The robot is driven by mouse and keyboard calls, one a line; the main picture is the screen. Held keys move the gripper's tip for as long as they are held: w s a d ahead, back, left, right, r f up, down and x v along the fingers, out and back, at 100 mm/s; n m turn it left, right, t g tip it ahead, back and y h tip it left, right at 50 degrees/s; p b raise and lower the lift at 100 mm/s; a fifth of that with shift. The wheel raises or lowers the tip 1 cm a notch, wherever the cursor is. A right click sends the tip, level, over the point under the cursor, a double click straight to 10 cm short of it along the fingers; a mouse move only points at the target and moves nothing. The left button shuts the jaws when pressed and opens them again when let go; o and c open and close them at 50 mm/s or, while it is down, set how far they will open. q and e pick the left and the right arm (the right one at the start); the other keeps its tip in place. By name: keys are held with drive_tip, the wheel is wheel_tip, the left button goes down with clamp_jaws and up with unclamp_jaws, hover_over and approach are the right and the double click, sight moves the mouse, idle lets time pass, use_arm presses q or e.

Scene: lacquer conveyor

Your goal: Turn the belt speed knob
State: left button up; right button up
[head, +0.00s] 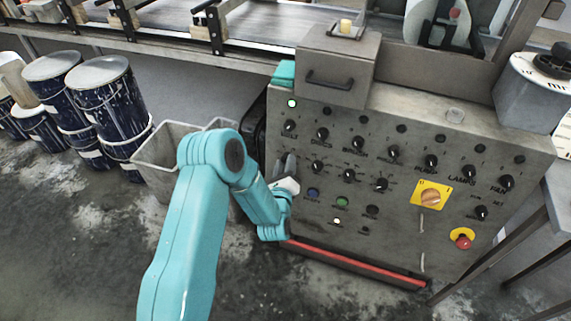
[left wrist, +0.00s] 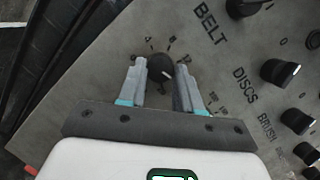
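The belt speed knob (left wrist: 160,67) is a round dark knob with a white pointer line, inside a ring of scale marks beside the word BELT. My left gripper (left wrist: 161,65) has one finger on each side of it in the left wrist view. Both fingertips lie close against the knob's sides, with no clear gap. In the head view my left gripper (head: 287,164) is at the left end of the grey control panel (head: 400,115), and it hides this knob. My right gripper is in neither view.
Several other knobs sit close by, among them the DISCS knob (left wrist: 283,72). A yellow-plated rotary switch (head: 431,196) and a red emergency button (head: 463,240) are farther right. A grey bin (head: 160,152) and dark paint drums (head: 108,108) stand left of the panel.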

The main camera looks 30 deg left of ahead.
use_arm(q)
drive_tip(key=c, duration=0.3)
